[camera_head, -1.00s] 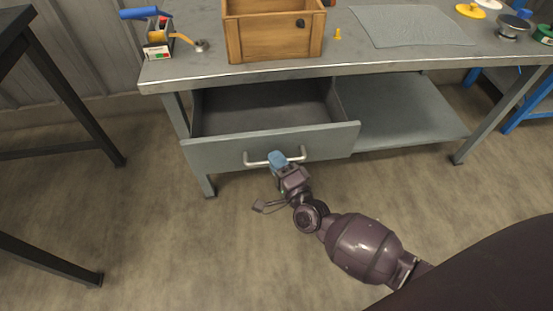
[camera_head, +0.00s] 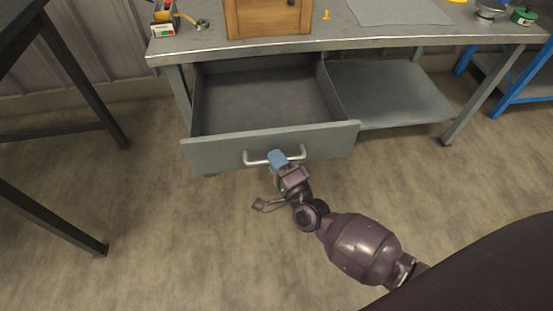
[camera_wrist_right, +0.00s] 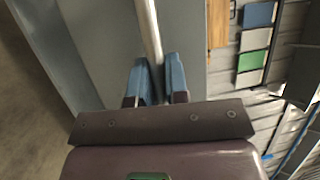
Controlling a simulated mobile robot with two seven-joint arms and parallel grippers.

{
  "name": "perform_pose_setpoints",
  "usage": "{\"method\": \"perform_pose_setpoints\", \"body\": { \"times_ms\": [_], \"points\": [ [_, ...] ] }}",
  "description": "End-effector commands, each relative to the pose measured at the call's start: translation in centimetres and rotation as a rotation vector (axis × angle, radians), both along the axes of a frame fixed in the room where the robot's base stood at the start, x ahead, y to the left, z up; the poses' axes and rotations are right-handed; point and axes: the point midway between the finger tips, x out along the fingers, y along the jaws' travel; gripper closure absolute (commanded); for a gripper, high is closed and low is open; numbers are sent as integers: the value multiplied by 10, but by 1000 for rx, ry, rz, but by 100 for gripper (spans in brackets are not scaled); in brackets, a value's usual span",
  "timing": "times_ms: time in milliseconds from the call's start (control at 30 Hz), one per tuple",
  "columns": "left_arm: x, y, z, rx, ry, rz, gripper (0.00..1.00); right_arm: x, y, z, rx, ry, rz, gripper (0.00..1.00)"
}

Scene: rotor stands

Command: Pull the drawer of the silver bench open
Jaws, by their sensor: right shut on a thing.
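The silver bench (camera_head: 400,40) stands ahead with its grey drawer (camera_head: 215,150) pulled well out. The inside of the drawer shows and looks empty. A bar handle (camera_head: 296,155) runs across the drawer front. In the right wrist view the handle bar (camera_wrist_right: 149,30) passes between the two blue fingers (camera_wrist_right: 157,82). My left gripper is in neither view.
A wooden crate (camera_head: 268,18), a grey mat (camera_head: 400,10) and small items lie on the bench top. A lower shelf (camera_head: 390,95) is right of the drawer. A dark table frame (camera_head: 75,85) stands at the left. The floor in front is clear.

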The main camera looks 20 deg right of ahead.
Motion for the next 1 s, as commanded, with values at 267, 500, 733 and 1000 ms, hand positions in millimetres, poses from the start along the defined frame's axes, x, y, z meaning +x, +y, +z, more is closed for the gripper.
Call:
{"method": "perform_pose_setpoints", "body": {
  "times_ms": [267, 500, 733, 1000],
  "points": [
    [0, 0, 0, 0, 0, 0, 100, 0, 2, 1, 1, -1, 3, 100],
    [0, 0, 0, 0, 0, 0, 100, 0, 2, 1, 1, -1, 3, 79],
    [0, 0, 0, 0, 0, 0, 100, 0, 1, 0, 1, -1, 1, 61],
    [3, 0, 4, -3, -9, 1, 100, 1, 1, 8, 0, -4, 0, 61]
  ]
}}
